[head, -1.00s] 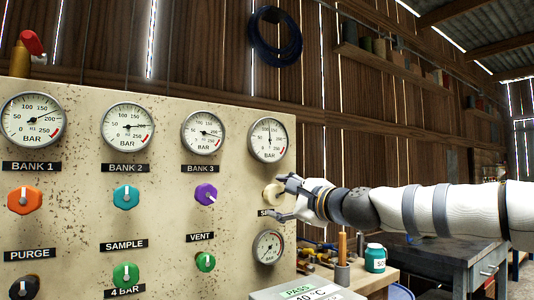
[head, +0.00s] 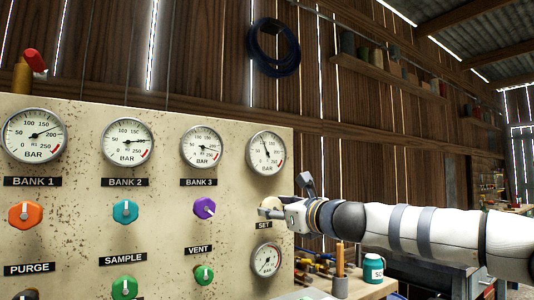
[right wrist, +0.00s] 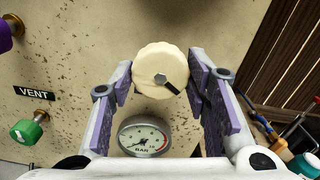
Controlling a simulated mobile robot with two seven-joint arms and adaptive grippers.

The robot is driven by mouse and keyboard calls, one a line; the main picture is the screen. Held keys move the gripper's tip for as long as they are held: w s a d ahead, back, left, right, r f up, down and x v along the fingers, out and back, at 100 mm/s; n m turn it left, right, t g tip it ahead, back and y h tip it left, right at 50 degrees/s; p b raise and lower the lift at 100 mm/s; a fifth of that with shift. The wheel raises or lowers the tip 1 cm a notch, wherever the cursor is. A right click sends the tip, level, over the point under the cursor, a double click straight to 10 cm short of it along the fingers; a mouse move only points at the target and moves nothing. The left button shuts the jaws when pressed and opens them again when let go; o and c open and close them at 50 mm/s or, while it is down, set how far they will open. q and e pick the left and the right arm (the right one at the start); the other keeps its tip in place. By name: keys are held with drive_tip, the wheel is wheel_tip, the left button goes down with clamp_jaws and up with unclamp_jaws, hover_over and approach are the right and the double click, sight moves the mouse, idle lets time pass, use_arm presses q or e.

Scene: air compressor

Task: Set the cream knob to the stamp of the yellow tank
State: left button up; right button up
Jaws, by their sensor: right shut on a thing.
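The cream knob (right wrist: 160,68) sits on the speckled cream panel above the SET label (head: 264,226). Its dark pointer is at its lower right in the right wrist view. My right gripper (right wrist: 162,80) has a finger on each side of the knob and is shut on it. In the head view the gripper (head: 272,209) partly covers the knob (head: 266,203). A small gauge (right wrist: 144,136) is below the knob; it also shows in the head view (head: 266,259). I see no yellow tank or stamp. My left gripper is out of view.
Round gauges such as the BANK 3 gauge (head: 202,147) line the panel's top. Orange (head: 25,214), teal (head: 125,211), purple (head: 204,207) and green knobs (head: 204,275) are to the left. A teal jar (head: 373,268) and tools stand on a bench at right.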

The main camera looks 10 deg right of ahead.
drive_tip(key=m, duration=0.4)
drive_tip(key=o, duration=1.2)
drive_tip(key=shift+m, duration=0.3)
drive_tip(key=v, duration=0.6)
